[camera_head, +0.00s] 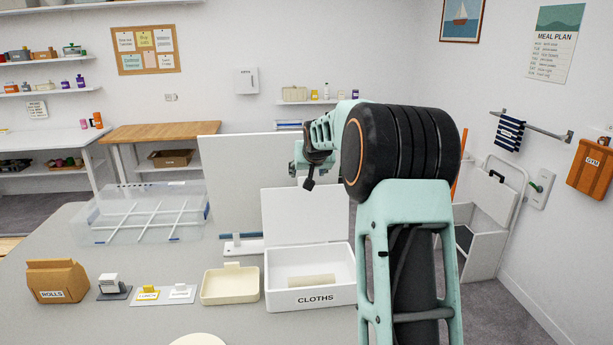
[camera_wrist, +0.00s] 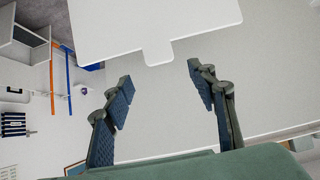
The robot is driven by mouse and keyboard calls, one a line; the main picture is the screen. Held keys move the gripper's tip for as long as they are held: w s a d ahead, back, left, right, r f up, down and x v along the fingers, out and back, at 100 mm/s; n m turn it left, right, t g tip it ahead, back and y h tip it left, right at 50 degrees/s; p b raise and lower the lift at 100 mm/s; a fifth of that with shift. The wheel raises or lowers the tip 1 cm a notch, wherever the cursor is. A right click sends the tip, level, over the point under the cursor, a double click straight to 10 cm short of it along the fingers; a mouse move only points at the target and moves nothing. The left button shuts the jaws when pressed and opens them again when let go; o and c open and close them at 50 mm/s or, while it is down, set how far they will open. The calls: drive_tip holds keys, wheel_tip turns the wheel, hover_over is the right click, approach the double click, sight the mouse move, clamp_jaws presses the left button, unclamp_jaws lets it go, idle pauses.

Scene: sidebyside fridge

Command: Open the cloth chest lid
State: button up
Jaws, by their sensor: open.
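The cloth chest (camera_head: 311,297) is a white box marked CLOTHS on the grey table. Its lid (camera_head: 306,213) stands upright at the back of the box, and the box is open. A pale roll lies inside. In the wrist view a white panel with a small tab, which looks like the lid (camera_wrist: 155,25), lies ahead of my gripper (camera_wrist: 160,78). The fingers are apart with nothing between them, and the tab is beyond their tips. In the head view my gripper (camera_head: 309,181) is above and near the lid's top edge, partly hidden by my arm.
A cream open box (camera_head: 230,287) stands just left of the chest. A clear divided bin (camera_head: 145,213) and a tall white panel (camera_head: 230,180) stand behind.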

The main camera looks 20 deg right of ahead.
drive_tip(key=shift+v, duration=2.2)
